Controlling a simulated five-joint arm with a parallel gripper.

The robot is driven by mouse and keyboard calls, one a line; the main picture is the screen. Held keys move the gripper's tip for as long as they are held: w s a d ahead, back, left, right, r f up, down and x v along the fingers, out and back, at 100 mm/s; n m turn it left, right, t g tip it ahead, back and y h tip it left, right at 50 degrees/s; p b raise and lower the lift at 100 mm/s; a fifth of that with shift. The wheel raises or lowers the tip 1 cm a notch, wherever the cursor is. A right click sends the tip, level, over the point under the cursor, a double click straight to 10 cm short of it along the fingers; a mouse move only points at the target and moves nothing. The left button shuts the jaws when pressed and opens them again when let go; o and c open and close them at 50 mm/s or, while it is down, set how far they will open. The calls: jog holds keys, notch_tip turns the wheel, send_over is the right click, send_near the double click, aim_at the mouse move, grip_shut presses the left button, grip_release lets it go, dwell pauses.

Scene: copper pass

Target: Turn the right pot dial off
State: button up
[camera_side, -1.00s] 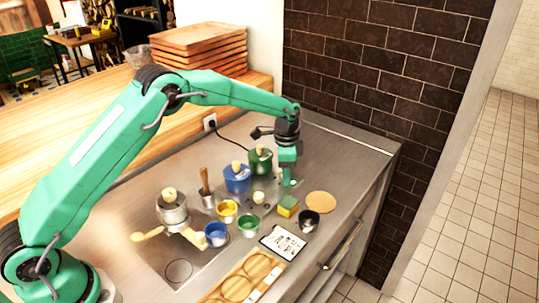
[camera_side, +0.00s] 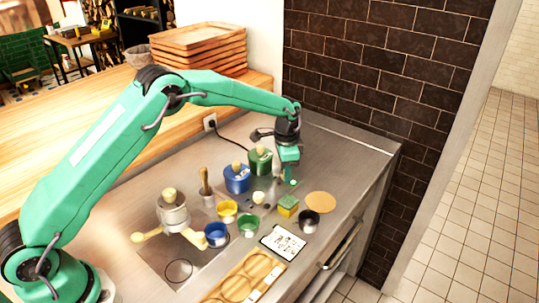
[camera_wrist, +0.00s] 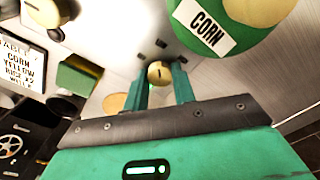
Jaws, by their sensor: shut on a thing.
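The right pot dial (camera_wrist: 159,71) is a round cream knob with a short dark mark, in the middle of the wrist view. My gripper (camera_wrist: 160,84) has its two green fingers on either side of it and is shut on it. In the side view my gripper (camera_side: 287,180) points down beside the green pot (camera_side: 260,160) and hides this dial. The green pot, labelled CORN, also shows at the upper right of the wrist view (camera_wrist: 265,38). The left dial (camera_side: 258,197), also cream, stands in front of the blue pot (camera_side: 236,181).
A yellow-green sponge (camera_side: 288,206), a round tan coaster (camera_side: 321,202) and a dark cup (camera_side: 308,222) are close by on the steel counter. A card (camera_side: 283,243), yellow (camera_side: 227,212), blue (camera_side: 217,234) and green cups (camera_side: 248,226) stand nearer the front. The counter's right end is clear.

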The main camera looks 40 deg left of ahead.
jog(key=n, duration=1)
jog(key=shift+d, duration=0.1)
dwell(0.3)
jog(key=o, duration=1)
jog(key=shift+r, duration=0.1)
notch_tip(320, 180, up, 7)
jog(key=shift+w+f, duration=0.1)
jog(key=shift+f, duration=0.05)
jog(key=shift+r, duration=0.5)
